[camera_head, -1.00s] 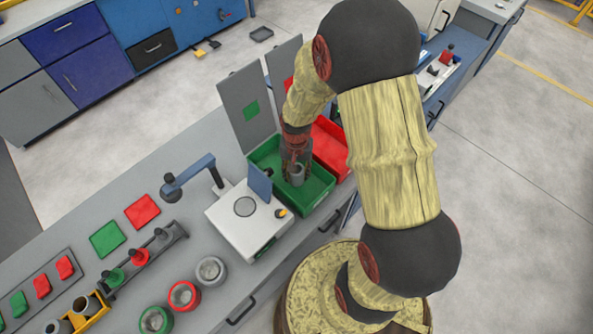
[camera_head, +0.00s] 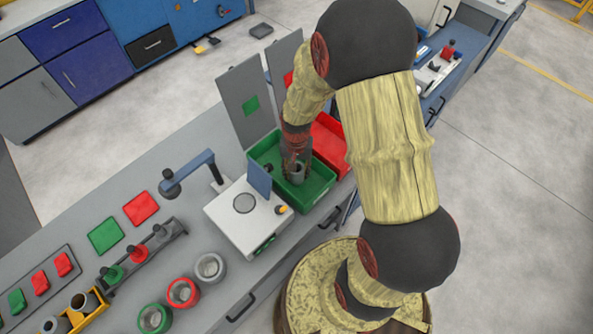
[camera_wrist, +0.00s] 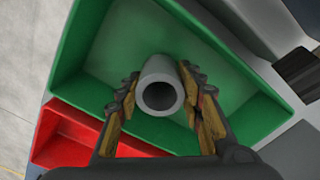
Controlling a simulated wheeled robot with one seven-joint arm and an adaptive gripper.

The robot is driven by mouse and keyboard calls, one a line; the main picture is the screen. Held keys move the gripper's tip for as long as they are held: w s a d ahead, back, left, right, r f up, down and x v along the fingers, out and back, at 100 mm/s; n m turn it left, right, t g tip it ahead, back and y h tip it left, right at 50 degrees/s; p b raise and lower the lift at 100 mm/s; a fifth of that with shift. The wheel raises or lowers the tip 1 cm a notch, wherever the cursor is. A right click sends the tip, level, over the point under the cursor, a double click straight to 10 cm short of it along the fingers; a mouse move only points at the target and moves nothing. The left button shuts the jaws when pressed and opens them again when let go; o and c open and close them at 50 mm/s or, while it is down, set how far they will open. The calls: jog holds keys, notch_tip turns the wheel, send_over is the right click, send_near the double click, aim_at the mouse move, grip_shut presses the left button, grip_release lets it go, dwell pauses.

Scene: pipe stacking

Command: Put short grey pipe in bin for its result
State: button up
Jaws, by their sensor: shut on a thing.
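My gripper (camera_wrist: 163,100) is shut on a short grey pipe (camera_wrist: 160,73), with one finger on each side of it. The pipe's open end faces the wrist camera. In the head view, my gripper (camera_head: 295,166) points down into the green bin (camera_head: 322,189), with the pipe (camera_head: 297,174) low inside the bin walls. The green bin also surrounds the pipe in the wrist view (camera_wrist: 75,62). I cannot tell whether the pipe touches the bin floor.
A red bin (camera_head: 331,140) adjoins the green bin. A white device with a round plate (camera_head: 229,217) stands beside it. Grey (camera_head: 209,267), red (camera_head: 183,292) and green (camera_head: 154,318) ring-shaped holders sit on the bench nearby. Upright grey panels (camera_head: 245,103) stand behind the bins.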

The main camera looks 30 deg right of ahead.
jog(key=shift+f, duration=0.55)
jog(key=o, duration=1.4)
notch_tip(320, 180, up, 12)
dwell(0.6)
